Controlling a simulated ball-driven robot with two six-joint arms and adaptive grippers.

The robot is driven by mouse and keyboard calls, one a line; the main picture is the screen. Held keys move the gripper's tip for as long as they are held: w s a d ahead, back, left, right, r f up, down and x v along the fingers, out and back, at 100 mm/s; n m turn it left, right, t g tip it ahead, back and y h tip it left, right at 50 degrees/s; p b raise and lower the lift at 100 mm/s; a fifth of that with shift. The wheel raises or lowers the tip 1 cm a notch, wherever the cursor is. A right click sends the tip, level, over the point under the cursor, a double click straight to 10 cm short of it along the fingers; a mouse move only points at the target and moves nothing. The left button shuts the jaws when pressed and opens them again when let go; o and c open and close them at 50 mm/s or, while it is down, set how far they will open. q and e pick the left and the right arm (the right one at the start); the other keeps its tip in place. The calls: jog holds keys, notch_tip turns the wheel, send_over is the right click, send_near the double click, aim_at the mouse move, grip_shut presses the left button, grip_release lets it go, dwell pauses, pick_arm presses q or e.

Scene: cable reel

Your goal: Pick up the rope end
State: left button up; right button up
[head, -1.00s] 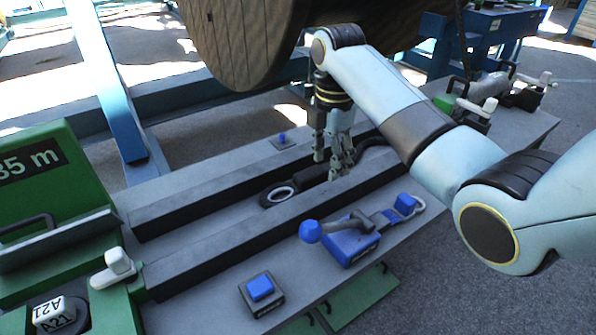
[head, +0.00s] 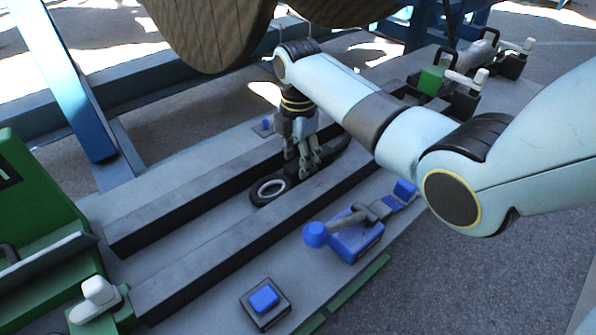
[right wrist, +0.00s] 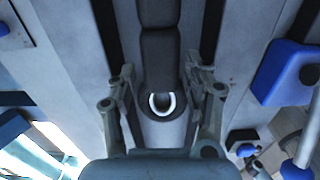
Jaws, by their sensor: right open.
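The rope end is a thick black cable with an eye lined in white (head: 262,196), lying in the channel between two long grey rails in the head view. In the right wrist view the black rope (right wrist: 160,72) runs down from the top to the pale-rimmed eye, between my fingers. My right gripper (head: 297,174) points down over the channel beside the eye. In the right wrist view the right gripper (right wrist: 160,88) has its fingers apart, one each side of the rope, with gaps visible. Whether the fingers reach rope height is unclear. My left gripper is out of view.
A grey rail (head: 200,258) lies along the channel's near side. A blue lever device (head: 355,238) and a blue button (head: 264,298) sit in front. The large wooden reel (head: 215,30) stands behind. A green block with a white knob (head: 97,295) is at the left.

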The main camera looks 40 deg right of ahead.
aim_at(298, 168)
jog(key=shift+f, duration=1.5)
jog(key=c, duration=0.6)
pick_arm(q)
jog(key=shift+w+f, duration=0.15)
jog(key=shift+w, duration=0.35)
pick_arm(e)
jog(key=shift+r, duration=0.1)
grip_shut()
